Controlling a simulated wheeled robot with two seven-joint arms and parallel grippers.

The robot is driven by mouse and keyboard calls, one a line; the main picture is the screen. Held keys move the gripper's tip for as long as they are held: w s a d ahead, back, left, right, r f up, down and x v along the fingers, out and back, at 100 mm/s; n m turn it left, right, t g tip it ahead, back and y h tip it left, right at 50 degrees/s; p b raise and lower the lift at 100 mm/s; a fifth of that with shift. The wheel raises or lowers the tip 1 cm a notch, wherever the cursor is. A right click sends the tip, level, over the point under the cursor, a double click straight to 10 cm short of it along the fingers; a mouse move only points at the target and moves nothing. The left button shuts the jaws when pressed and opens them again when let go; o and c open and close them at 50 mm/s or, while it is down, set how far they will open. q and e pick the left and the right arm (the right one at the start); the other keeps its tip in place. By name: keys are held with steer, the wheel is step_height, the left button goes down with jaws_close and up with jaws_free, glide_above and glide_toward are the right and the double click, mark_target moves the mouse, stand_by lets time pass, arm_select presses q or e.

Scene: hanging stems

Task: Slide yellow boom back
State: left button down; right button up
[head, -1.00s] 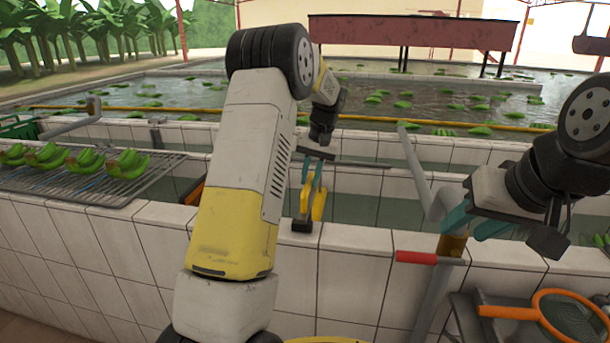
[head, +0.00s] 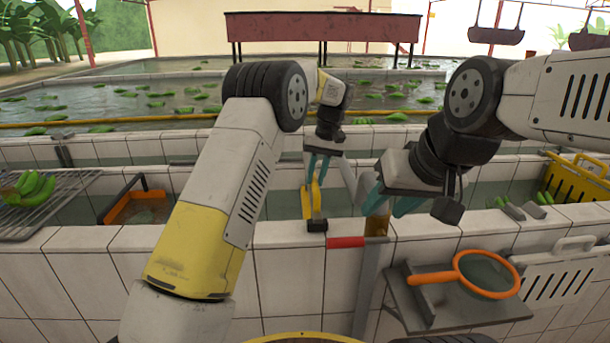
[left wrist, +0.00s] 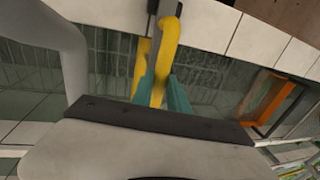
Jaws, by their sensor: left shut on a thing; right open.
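A long thin yellow boom (head: 200,118) runs left to right across the far pool in the head view. A curved yellow handle (head: 316,198) with a black foot (head: 317,225) is at the near tiled wall's top. I cannot see whether it joins the boom. My left gripper (head: 318,172) is shut on this handle; the left wrist view shows the handle (left wrist: 163,50) between its teal fingers (left wrist: 160,95). My right gripper (head: 390,200) is open and empty, just above and beside a grey pipe's brass collar (head: 376,226).
A red lever (head: 346,242) sticks out left from the pipe, close to the black foot. An orange tray (head: 137,208) and a rack (head: 45,205) with bananas are at left. A shelf holds an orange-rimmed net (head: 487,275); a yellow crate (head: 578,180) is at right.

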arm_select(q)
steer(key=shift+d, duration=0.35)
steer(key=c, duration=1.3)
jaws_free()
steer(key=shift+d, duration=0.1)
steer(key=shift+r, duration=0.2)
step_height(320, 180, up, 7)
steer(key=d, duration=0.1)
steer(key=shift+d+r, duration=0.15)
